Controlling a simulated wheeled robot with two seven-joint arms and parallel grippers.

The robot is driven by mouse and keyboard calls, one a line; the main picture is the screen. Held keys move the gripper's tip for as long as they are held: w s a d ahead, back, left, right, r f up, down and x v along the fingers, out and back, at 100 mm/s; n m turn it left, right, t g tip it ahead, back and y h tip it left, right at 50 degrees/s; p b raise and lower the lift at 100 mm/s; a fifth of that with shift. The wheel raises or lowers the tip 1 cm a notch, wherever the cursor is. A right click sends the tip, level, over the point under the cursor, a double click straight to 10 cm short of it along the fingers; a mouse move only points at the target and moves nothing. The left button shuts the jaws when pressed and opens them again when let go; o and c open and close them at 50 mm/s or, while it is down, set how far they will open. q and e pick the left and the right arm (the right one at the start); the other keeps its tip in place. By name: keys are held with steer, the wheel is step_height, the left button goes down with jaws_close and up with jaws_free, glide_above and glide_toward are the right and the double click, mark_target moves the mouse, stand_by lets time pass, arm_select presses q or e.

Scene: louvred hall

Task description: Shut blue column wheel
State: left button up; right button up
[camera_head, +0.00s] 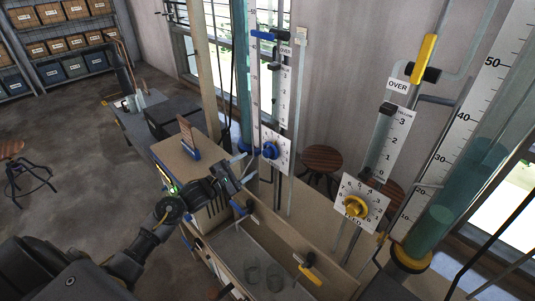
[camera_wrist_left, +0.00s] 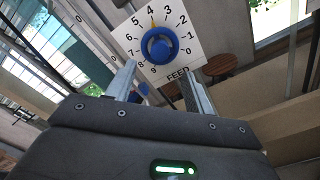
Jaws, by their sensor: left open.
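The blue column wheel (camera_head: 269,150) is a round blue knob on a white numbered dial plate (camera_head: 277,160) at the foot of the left column. In the left wrist view the wheel (camera_wrist_left: 160,46) is ahead, on a plate marked FEED, with a small orange mark above it near the 4. My left gripper (camera_head: 246,168) is open and empty, just left of and below the wheel. In the left wrist view its fingertips (camera_wrist_left: 160,72) stand apart, below and to either side of the wheel. I see no contact. My right gripper is not in view.
A yellow wheel (camera_head: 355,206) on a similar dial belongs to the right column. A blue lever (camera_head: 263,35) and a yellow lever (camera_head: 424,58) are higher up. Below is a tray with glass jars (camera_head: 252,272) and a yellow-handled valve (camera_head: 309,270). Stools (camera_head: 323,158) stand behind.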

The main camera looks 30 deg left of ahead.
mark_target(265, 154)
arm_select(q)
steer(key=x, duration=0.8)
steer(key=shift+w, duration=0.15)
